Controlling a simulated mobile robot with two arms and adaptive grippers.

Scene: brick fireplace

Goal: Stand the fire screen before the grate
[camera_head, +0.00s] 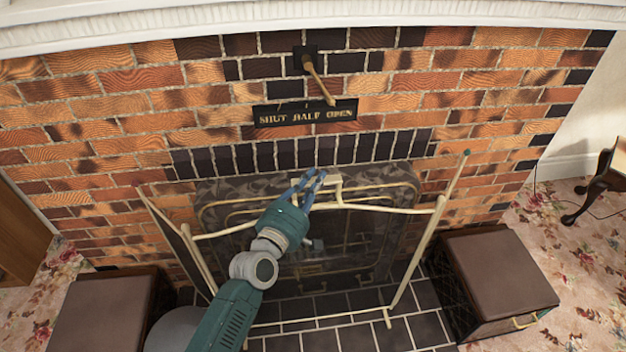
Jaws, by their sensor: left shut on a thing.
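The fire screen (380,209) is a brass-framed folding screen with a dark see-through panel and side wings. It stands upright on the dark hearth tiles in front of the fireplace opening, its wings angled out. My left gripper (308,184) is shut on the brass handle (337,187) at the middle of its top rail. The blue fingers cover part of the handle. The grate is behind the screen and only dim dark shapes show through the panel. My right gripper is not in view.
Brown-topped boxes stand at the left (108,310) and right (497,268) of the tiled hearth (407,330). A lever (319,80) sticks out from the brick wall above a lettered plate (305,113). A dark wooden furniture leg (590,192) stands at far right.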

